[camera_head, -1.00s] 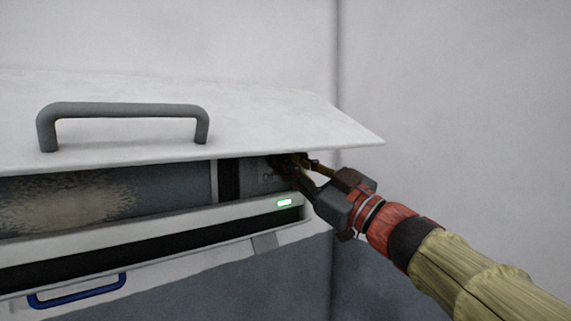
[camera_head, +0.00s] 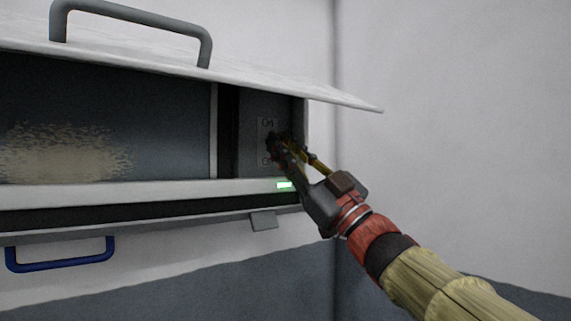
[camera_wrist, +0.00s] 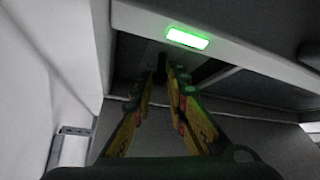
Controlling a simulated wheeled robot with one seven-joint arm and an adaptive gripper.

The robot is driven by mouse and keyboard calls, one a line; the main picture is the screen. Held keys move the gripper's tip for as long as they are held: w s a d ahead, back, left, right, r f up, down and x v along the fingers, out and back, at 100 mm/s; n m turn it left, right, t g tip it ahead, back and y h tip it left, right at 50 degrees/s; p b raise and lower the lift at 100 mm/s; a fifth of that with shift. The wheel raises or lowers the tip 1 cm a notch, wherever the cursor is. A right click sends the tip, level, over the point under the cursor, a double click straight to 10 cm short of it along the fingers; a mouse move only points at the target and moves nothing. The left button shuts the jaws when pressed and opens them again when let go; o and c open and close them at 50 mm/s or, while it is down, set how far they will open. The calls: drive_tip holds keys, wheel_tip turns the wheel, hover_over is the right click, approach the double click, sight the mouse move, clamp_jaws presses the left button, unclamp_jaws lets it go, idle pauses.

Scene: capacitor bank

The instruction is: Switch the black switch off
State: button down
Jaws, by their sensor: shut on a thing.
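The black switch (camera_head: 270,141) is on the grey panel inside the open cabinet, at its right end. It is mostly hidden behind my fingertips, and its position is hard to tell. The panel carries small letters above and below it, the lower ones partly covered. My gripper (camera_head: 281,147) reaches in from the lower right, under the raised lid, and is shut on the switch. In the wrist view my yellow fingers (camera_wrist: 172,78) converge at a dark piece (camera_wrist: 159,74), apparently the switch, below the green light.
The white lid (camera_head: 250,82) with a grey handle (camera_head: 130,15) hangs raised over the opening. A green light (camera_head: 284,185) sits on the front ledge below the panel. A blue handle (camera_head: 62,262) is lower left. A wall (camera_head: 460,130) stands close on the right.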

drive_tip(key=shift+w+f+n+y+b, duration=0.1)
drive_tip(key=shift+f+n+y+b, duration=0.6)
drive_tip(key=shift+b, duration=1.3)
drive_tip(key=shift+r, duration=0.3)
drive_tip(key=shift+t, duration=0.3)
drive_tip(key=c, duration=1.7)
unclamp_jaws()
drive_tip(key=shift+c, duration=0.2)
drive_tip(key=v, duration=1.2)
